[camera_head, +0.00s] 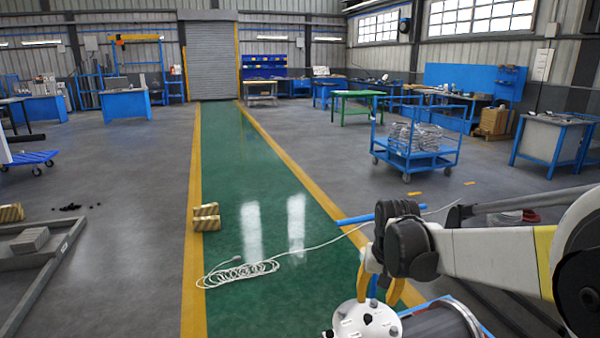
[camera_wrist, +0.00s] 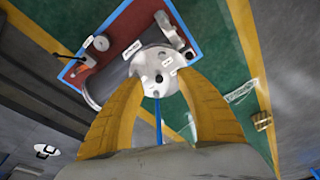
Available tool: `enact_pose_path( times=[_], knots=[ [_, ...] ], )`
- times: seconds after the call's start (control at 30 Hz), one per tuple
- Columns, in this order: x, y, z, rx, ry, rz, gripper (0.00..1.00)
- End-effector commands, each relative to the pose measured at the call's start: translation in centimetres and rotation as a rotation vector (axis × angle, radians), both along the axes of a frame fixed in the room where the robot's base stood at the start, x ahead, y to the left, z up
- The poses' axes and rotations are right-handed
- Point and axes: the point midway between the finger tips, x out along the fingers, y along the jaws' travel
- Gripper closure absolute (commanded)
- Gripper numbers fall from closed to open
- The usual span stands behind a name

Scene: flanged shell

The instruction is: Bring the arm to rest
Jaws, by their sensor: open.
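My gripper (camera_head: 379,292) is at the lower right of the head view, its yellow fingers pointing down over the white flange (camera_head: 368,321) of the shell. In the wrist view, the fingers of my gripper (camera_wrist: 161,84) are spread apart, with the round white flange (camera_wrist: 156,66) just beyond and between their tips. The shell's grey cylindrical body (camera_head: 446,322) is cut off by the lower edge of the head view. A narrow blue piece (camera_wrist: 158,122) shows between the fingers. I cannot tell whether the fingertips touch the flange.
The shell lies over a red surface with a blue border (camera_wrist: 72,68). A blue cart (camera_head: 416,155) stands to the right. The lane's far part is clear.

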Motion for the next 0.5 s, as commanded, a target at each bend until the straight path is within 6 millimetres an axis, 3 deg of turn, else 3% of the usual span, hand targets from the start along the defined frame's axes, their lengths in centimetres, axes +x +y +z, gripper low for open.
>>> enact_pose_path(
  times=[0.1, 0.2, 0.33, 0.5],
  knots=[
    [-4.0, 0.0, 3.5, -0.006, -0.072, 0.025, 0.57],
    [-7.4, -0.1, 5.6, -0.012, -0.133, 0.047, 0.57],
    [-11.9, -0.1, 7.3, -0.023, -0.213, 0.075, 0.57],
    [-17.3, -0.1, 7.7, -0.04, -0.315, 0.109, 0.57]
  ],
)
